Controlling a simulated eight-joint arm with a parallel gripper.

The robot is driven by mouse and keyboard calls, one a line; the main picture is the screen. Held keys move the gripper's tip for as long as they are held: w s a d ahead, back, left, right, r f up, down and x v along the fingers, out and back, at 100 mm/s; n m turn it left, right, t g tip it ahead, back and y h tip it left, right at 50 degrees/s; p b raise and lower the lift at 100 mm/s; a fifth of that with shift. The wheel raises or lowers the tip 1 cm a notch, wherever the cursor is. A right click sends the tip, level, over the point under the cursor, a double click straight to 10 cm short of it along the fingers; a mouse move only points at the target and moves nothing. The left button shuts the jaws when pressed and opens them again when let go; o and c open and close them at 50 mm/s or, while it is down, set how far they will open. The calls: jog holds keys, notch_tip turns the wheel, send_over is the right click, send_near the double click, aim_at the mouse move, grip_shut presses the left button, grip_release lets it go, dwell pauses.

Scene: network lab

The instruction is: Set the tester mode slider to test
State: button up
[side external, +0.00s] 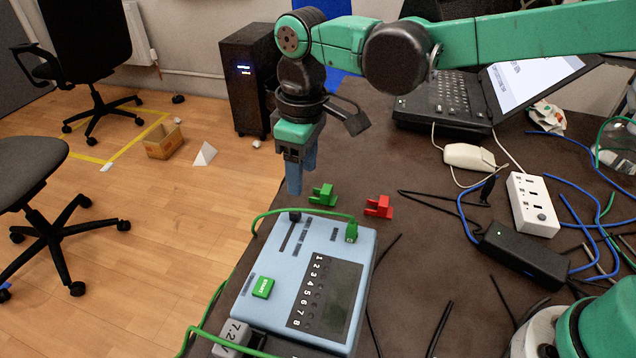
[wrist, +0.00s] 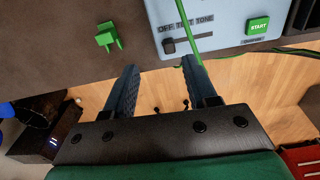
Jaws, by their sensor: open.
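The tester (side external: 345,254) is a light blue box near the table's left edge; part of it shows in the wrist view (wrist: 232,17). Its mode slider has a dark knob (side external: 294,215) in a slot at the far end. In the wrist view the slider knob (wrist: 168,45) sits at the slot's OFF end, beside labels reading OFF, TEST, TONE. My gripper (side external: 294,190) is above and just beyond the knob, pointing down and apart from it. In the wrist view my gripper (wrist: 160,72) is open, its fingers apart with nothing between them.
A green START button (side external: 263,288) and a plug (side external: 351,232) with a green cable arching near the slider are on the tester. Green (side external: 323,195) and red (side external: 379,207) clips lie beyond it. A power strip (side external: 532,204) and laptop (side external: 445,105) stand right.

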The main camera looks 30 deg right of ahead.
aim_at(295, 210)
jog(key=shift+a+f+n, duration=0.3)
jog(key=shift+a+f, duration=0.3)
jog(key=shift+a, duration=0.15)
jog(key=shift+f, duration=2.7)
grip_shut()
